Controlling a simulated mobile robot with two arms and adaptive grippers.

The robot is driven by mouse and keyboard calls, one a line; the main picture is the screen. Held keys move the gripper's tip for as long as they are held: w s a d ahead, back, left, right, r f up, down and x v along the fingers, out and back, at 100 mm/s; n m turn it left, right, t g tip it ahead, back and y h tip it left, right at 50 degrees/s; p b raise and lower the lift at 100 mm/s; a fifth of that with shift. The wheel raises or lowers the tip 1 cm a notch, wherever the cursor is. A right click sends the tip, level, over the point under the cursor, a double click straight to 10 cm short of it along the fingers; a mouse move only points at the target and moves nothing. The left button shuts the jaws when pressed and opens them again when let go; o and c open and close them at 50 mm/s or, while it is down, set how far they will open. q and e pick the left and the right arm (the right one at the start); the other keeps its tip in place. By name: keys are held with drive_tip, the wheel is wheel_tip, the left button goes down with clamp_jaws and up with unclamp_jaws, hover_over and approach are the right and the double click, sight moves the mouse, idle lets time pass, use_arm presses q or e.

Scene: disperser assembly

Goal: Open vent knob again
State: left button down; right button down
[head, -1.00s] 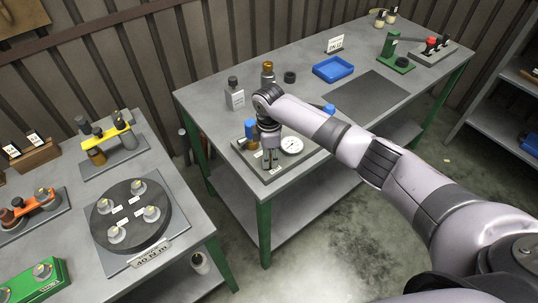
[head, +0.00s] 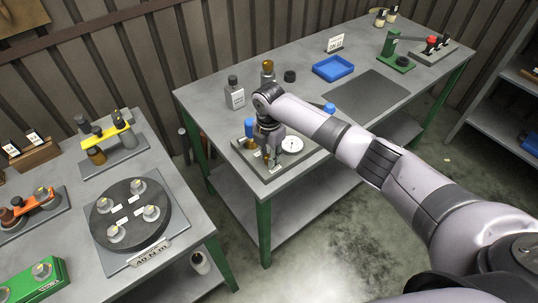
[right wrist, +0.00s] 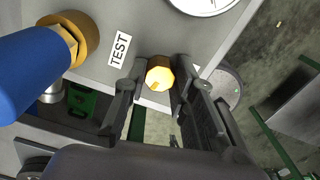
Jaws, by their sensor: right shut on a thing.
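The vent knob, a small brass hex knob (right wrist: 159,74), shows between the fingertips in the right wrist view. My right gripper (right wrist: 156,88) is shut on it, with one finger on each side. In the head view my right gripper (head: 268,154) points down at the grey test panel (head: 247,157), and the knob is hidden there. A white dial gauge (head: 292,145) sits right of the gripper; its edge also shows in the right wrist view (right wrist: 204,4). A blue-handled brass valve (head: 250,126) stands left of the gripper. My left gripper is not in view.
A grey bottle (head: 234,95), a brass-capped fitting (head: 268,72) and a blue tray (head: 333,68) stand behind the panel. A TEST label (right wrist: 119,50) lies between valve and knob. The dark mat (head: 370,92) is clear.

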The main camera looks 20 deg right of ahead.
drive_tip(key=shift+r, duration=0.1)
idle(0.4)
drive_tip(key=c, duration=1.3)
unclamp_jaws()
wheel_tip(320, 180, up, 12)
drive_tip(key=shift+f, duration=0.1)
